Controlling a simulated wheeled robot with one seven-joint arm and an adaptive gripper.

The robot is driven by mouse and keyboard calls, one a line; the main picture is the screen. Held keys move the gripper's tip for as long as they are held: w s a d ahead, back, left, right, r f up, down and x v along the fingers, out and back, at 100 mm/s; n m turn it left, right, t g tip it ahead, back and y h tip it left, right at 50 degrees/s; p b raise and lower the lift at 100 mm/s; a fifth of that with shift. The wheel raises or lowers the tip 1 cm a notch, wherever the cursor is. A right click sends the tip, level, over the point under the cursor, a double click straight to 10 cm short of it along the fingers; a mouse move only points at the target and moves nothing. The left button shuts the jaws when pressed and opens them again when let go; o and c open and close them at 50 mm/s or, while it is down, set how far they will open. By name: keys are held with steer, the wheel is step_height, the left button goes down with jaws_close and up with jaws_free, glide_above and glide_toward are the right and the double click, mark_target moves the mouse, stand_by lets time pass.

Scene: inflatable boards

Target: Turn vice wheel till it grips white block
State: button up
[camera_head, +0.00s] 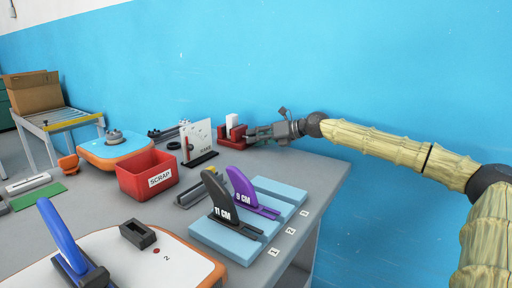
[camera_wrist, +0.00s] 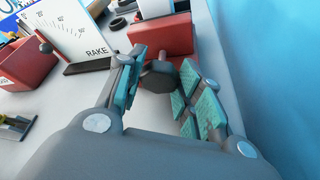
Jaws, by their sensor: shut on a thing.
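The red vice (camera_head: 236,143) stands at the far end of the grey bench, close to the blue wall. The white block (camera_head: 232,121) stands upright in it; I cannot tell whether the jaws touch it. In the wrist view the vice's red body (camera_wrist: 165,36) is at the top, with the white block (camera_wrist: 155,8) partly cut off above. The dark vice wheel (camera_wrist: 158,77) sits between the teal-padded fingers of my gripper (camera_wrist: 160,72), which is shut on it. In the head view my gripper (camera_head: 252,134) reaches the vice from the right and hides the wheel.
The white RAKE gauge board (camera_head: 198,136) stands just left of the vice. A red SCRAP bin (camera_head: 146,177) and a light blue rack (camera_head: 228,238) holding black and purple fins are nearer on the bench. The blue wall (camera_head: 300,60) is close behind my arm.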

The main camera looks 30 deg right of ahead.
steer(key=shift+o, duration=0.2)
steer(key=shift+d+f+m+y+b, duration=0.25)
steer(key=shift+m+y+b, duration=0.5)
steer(key=shift+b, duration=0.9)
steer(key=shift+a+m+b, duration=0.1)
steer(key=shift+m+b, duration=0.25)
steer(key=shift+b, duration=0.05)
